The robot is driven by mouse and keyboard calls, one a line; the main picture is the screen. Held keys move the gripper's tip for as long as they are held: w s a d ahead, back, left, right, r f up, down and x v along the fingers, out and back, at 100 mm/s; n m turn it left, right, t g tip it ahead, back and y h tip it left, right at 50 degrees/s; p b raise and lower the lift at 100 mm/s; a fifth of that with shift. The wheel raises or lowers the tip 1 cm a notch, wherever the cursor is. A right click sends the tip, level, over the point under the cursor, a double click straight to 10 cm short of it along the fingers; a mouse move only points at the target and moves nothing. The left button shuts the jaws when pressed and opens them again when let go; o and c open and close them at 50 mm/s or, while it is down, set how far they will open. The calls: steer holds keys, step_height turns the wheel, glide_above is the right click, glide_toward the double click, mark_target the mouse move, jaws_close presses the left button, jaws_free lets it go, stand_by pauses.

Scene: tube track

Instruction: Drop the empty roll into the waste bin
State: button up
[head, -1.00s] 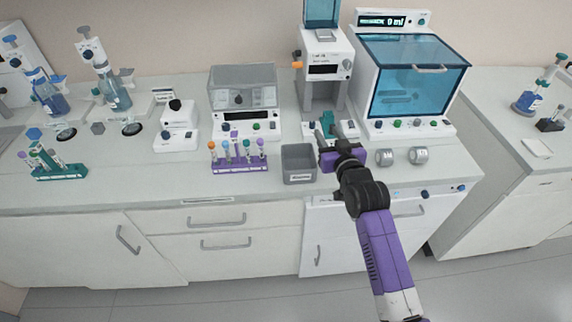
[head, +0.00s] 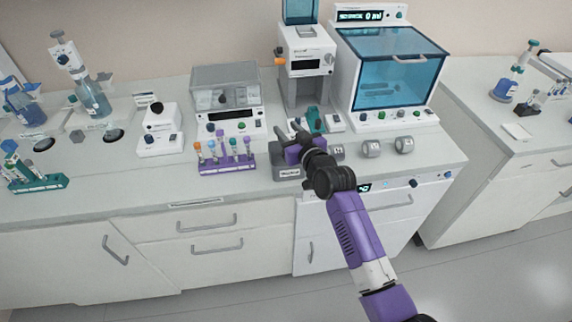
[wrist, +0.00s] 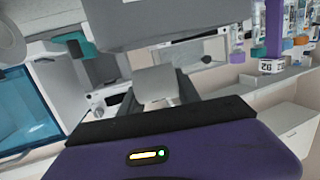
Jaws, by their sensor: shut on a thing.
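The waste bin (head: 289,174) is a small grey open box with a label, near the front edge of the bench in the head view. My gripper (head: 291,135), purple with dark fingers, is over the bin and hides part of its rim and opening. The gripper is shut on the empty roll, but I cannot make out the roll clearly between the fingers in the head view. In the wrist view the purple gripper body fills the bottom, and a large grey shape across the top cannot be told for sure.
A purple tube rack (head: 228,165) stands just left of the bin. Grey rolls (head: 371,149) sit on the bench to the right. Behind are a white dispensing machine (head: 306,68) and a blue-windowed cabinet (head: 398,75). The bench front edge is close below the bin.

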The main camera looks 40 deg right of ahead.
steer(key=shift+f+b, duration=0.85)
steer(key=shift+f, duration=0.7)
steer(key=o, duration=1.4)
steer(key=shift+s, duration=0.2)
steer(key=b+v, duration=0.1)
steer(key=v, duration=0.5)
steer(key=shift+f, duration=0.1)
steer(key=shift+s+a+r, duration=0.25)
steer(key=shift+s, duration=0.4)
